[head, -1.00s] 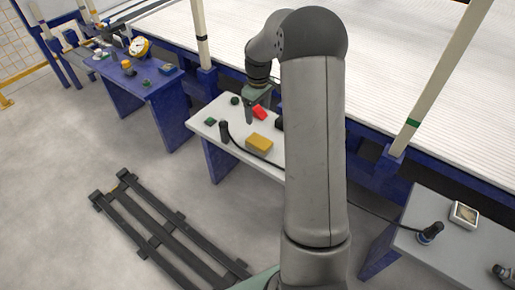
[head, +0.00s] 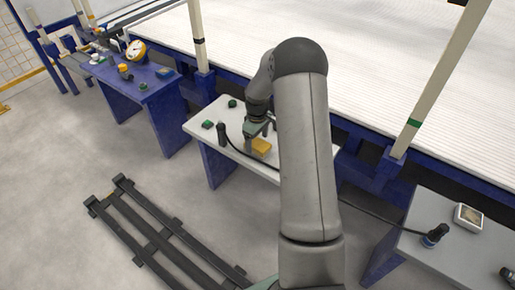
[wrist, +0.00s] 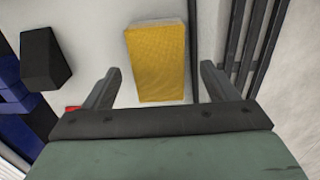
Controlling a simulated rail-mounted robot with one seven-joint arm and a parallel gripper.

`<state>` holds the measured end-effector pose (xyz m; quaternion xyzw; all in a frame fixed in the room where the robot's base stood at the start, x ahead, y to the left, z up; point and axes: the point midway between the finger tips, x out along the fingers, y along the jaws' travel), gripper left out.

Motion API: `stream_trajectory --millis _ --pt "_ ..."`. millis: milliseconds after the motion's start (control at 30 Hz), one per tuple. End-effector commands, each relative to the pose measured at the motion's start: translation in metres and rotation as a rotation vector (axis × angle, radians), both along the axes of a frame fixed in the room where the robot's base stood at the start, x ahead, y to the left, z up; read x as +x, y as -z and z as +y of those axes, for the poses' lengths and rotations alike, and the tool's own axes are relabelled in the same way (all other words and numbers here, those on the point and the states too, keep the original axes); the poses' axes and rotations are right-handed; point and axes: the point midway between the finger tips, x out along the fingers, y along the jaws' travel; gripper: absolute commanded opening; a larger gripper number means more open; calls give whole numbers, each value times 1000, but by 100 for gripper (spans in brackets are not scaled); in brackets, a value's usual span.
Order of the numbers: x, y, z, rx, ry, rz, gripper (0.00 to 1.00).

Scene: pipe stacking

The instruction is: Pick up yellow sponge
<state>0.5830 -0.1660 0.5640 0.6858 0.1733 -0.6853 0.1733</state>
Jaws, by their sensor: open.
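The yellow sponge (head: 261,146) lies on the small white-topped table (head: 199,120) in the head view. In the wrist view the sponge (wrist: 157,62) is a yellow block with a pale far end, lying just ahead of and between my fingers. My gripper (wrist: 160,84) is open and empty, with one finger to each side of the sponge's near end. In the head view my gripper (head: 258,130) hangs over the table close to the sponge, partly covering it. I cannot tell the exact height gap.
A black block (wrist: 44,58) lies left of the sponge in the wrist view. A bit of a red object (wrist: 72,108) shows by the left finger.

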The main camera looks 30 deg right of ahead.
Motion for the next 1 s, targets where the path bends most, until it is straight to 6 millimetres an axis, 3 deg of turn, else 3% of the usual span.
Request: stream_trajectory --millis 133,400,600,1000 --pt "1 26 -2 1 0 2 80" --pt "1 30 -2 0 0 0 80" --pt "1 30 -2 0 0 0 32" --pt "1 24 -2 0 0 -1 32"
